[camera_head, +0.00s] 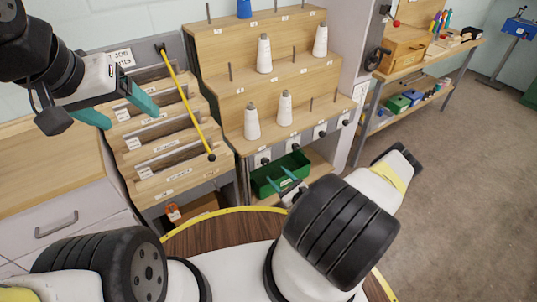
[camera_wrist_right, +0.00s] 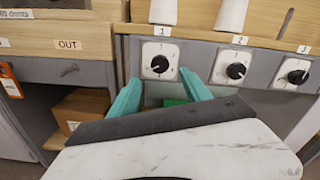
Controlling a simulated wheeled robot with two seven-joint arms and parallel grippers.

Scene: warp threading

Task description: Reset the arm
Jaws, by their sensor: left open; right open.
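My left gripper (camera_head: 122,108) is open and empty at the upper left of the head view, in front of the wooden job-card rack (camera_head: 160,150). Its teal fingers are spread apart. My right gripper (camera_head: 288,180) is low in front of the spool rack and overlaps the green bin (camera_head: 268,182) in the head view. In the right wrist view its two teal fingers (camera_wrist_right: 163,100) are apart with nothing between them, below the knob panel. Part of my right arm hides the area behind and below that gripper.
White cones (camera_head: 252,122) stand on the stepped wooden rack (camera_head: 225,85). Black knobs (camera_wrist_right: 158,64) line the panel below. A yellow rod (camera_head: 186,100) slants across the card rack. A cardboard box (camera_wrist_right: 82,110) sits on a lower shelf. Open floor (camera_head: 450,170) lies at right.

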